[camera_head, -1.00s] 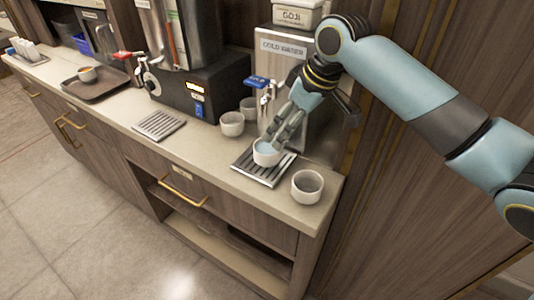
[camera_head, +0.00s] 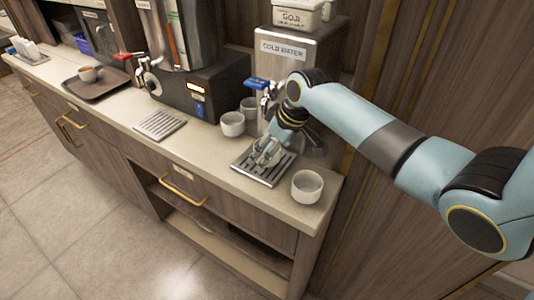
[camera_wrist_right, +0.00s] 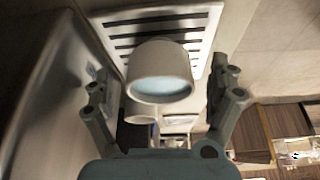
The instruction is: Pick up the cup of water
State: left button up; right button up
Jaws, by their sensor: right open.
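The cup of water, a white cup (camera_wrist_right: 160,72) with pale blue water (camera_wrist_right: 160,90) in it, stands on the drip tray (camera_wrist_right: 212,20) in the right wrist view. In the head view it is largely hidden by my right gripper (camera_head: 266,153), which is low over the metal drip tray (camera_head: 247,171) below the cold water dispenser (camera_head: 284,51). In the wrist view my right gripper (camera_wrist_right: 163,96) is open, with a finger on each side of the cup. My left gripper is not in view.
An empty white cup (camera_head: 307,187) stands right of the drip tray, near the counter's edge. A blue-handled tap (camera_head: 257,83) sits above the tray. Another drip tray (camera_head: 159,125) and a brown tray (camera_head: 96,91) lie further left.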

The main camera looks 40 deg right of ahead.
jog(key=c, duration=1.3)
jog(key=shift+c, duration=0.6)
jog(key=shift+r, duration=0.15)
